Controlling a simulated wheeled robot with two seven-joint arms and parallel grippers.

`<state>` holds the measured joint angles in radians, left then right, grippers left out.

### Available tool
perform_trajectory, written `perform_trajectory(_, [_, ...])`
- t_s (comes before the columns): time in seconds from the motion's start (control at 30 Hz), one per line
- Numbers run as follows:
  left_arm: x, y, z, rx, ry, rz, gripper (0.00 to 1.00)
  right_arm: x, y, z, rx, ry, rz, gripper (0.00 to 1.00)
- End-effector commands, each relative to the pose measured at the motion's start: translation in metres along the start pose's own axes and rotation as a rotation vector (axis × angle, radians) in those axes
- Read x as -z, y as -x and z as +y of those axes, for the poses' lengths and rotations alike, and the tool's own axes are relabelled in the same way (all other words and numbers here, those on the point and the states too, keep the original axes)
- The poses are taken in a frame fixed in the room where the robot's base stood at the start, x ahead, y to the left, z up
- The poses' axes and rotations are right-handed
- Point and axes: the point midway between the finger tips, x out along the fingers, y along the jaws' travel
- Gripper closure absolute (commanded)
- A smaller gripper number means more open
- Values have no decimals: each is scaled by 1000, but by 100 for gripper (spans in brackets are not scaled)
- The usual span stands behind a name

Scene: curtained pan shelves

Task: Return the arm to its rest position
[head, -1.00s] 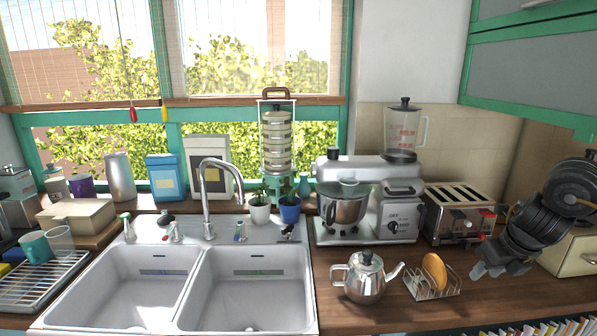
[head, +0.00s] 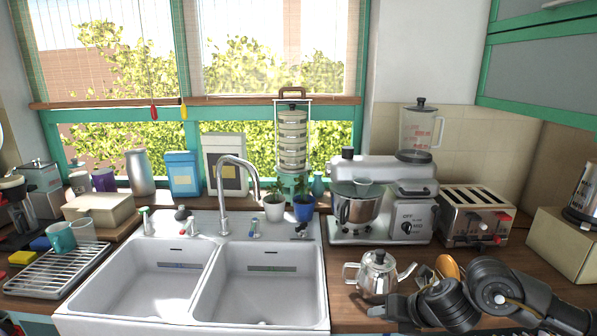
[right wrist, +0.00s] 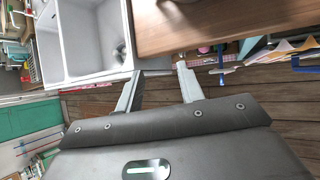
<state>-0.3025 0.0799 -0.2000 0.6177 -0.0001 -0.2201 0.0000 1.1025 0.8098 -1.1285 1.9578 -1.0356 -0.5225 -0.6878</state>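My right arm (head: 497,285) is folded low at the right of the head view, in front of the counter's right part. Its gripper (head: 395,308) points left near the counter's front edge, just below the steel teapot (head: 379,275). In the right wrist view the two fingers of the gripper (right wrist: 160,72) are spread apart with nothing between them. Beyond them are the counter edge and the floor. My left gripper is not in view.
The wooden counter (right wrist: 225,20) and white double sink (head: 262,297) lie close to my right gripper. A toast rack with an orange item (head: 447,267) is partly hidden behind my arm. A toaster (head: 477,215) and stand mixer (head: 382,200) stand behind. Open floor (right wrist: 240,95) shows below the counter.

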Motion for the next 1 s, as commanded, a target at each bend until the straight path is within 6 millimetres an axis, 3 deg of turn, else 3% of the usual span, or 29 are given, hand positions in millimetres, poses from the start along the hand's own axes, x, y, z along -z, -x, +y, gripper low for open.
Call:
perform_trajectory(0.03, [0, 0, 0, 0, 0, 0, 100, 26, -16, 23, -63, -82, -2, 62])
perform_trajectory(0.2, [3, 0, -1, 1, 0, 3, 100, 77, -34, 81, -226, -486, -59, 62])
perform_trajectory(0.3, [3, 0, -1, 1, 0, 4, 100, 101, -34, 95, -276, -782, -84, 62])
perform_trajectory(0.37, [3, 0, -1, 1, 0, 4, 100, 114, -31, 93, -283, -975, -100, 62])
perform_trajectory(0.47, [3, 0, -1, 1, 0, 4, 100, 139, -25, 78, -259, -1317, -130, 62])
perform_trajectory(0.7, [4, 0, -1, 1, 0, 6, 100, 221, 2, -1, -30, -2072, -252, 62])
perform_trajectory(1.0, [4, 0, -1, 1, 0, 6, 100, 315, 45, -66, 280, -2574, -425, 62])
